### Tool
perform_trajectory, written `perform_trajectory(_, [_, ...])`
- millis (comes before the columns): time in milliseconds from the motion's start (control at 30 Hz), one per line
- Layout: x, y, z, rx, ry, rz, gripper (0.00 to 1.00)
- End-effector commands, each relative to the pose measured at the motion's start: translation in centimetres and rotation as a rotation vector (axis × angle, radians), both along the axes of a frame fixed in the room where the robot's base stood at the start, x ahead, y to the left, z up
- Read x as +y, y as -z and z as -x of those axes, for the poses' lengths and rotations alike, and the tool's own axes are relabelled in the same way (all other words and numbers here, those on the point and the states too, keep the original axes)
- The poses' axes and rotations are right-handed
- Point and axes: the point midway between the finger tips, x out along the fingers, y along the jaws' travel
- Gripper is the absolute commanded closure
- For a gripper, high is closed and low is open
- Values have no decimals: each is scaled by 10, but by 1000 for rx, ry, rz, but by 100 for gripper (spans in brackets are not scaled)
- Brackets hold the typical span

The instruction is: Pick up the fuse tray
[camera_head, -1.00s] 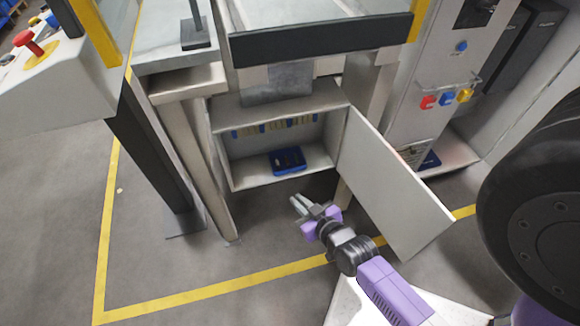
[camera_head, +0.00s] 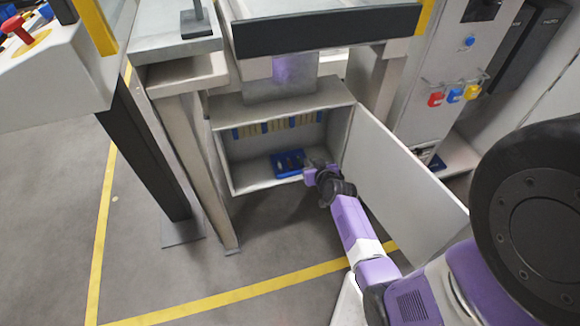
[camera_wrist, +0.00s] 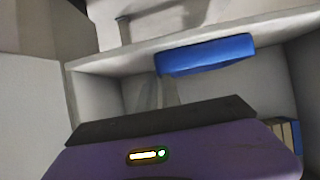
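The fuse tray is a small blue tray (camera_head: 280,164) on the floor of the open cabinet, with small dark and reddish items in it. It also shows in the wrist view as a blue bar (camera_wrist: 215,54) near the top. My gripper (camera_head: 306,165) reaches into the cabinet at the tray's right side. In the wrist view a pale finger (camera_wrist: 169,92) ends at or just under the tray's edge. I cannot tell whether it touches. The finger gap is not clear in either view.
The cabinet (camera_head: 235,186) has a row of yellow and blue items (camera_head: 275,127) at its back. Its open door (camera_head: 405,185) stands close to the right of my arm. A bench leg (camera_head: 200,170) stands to the left. The floor in front is clear.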

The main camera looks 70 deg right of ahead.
Motion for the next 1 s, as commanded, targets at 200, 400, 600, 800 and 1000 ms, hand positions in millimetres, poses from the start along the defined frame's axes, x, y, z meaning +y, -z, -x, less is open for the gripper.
perform_trajectory(200, [-18, 14, -15, 1, 1, 2, 92])
perform_trajectory(400, [-20, 14, -17, 1, 1, 1, 92])
perform_trajectory(600, [-20, 14, -17, 1, 1, 1, 100])
perform_trajectory(800, [-20, 14, -17, 1, 1, 1, 100])
perform_trajectory(1000, [-20, 14, -17, 1, 1, 1, 100])
